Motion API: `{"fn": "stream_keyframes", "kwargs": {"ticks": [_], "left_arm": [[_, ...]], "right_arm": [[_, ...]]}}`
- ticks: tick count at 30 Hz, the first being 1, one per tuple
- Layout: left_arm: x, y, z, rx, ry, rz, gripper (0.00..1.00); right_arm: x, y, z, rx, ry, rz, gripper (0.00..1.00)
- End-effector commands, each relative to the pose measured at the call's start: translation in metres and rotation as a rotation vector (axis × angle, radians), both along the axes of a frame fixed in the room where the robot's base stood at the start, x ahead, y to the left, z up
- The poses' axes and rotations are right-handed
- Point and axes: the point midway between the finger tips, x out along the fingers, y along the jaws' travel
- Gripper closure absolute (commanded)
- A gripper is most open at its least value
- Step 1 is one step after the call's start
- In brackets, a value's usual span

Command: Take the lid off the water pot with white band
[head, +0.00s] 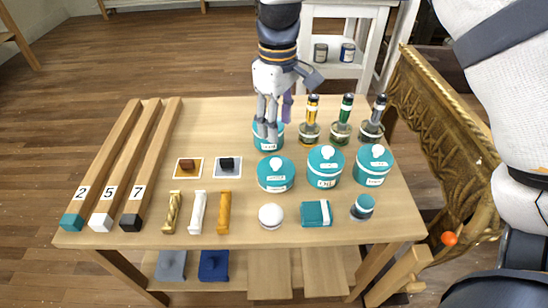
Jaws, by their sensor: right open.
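Several teal lidded pots with white labels stand on the right half of the wooden table. The back-left pot (267,147) is partly hidden by my right gripper (268,128). The others are the front-left pot (276,181), the middle pot (324,176) and the right pot (373,172), each lidded with a white knob. The labels are too small to read surely, so I cannot tell which pot is the water pot. My right gripper points down, open, with its fingers at the back-left pot's lid. Its knob is hidden, and contact cannot be told. My left gripper is not in view.
Three bottles (340,132) stand right of the back-left pot. A white round item (271,215), teal box (316,213) and small teal jar (363,207) lie in front. Numbered bars (155,155) line the left. A gilt console (435,130) stands right.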

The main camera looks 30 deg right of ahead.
Motion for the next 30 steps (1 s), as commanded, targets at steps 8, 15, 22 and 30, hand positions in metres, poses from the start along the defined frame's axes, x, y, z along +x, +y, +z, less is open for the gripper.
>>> {"fn": "stream_keyframes", "kwargs": {"ticks": [8, 15, 22, 30], "left_arm": [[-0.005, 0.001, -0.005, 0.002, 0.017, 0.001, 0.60], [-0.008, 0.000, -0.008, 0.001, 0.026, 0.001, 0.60], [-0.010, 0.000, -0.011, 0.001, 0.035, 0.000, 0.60], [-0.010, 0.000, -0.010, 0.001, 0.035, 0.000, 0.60]], "right_arm": [[0.000, 0.001, -0.037, 0.002, 0.007, 0.005, 0.54], [-0.001, 0.001, -0.072, 0.001, 0.002, 0.005, 0.54], [-0.005, 0.001, -0.113, 0.001, 0.002, 0.005, 0.54], [-0.004, 0.001, -0.116, 0.002, -0.004, 0.004, 0.54]]}}
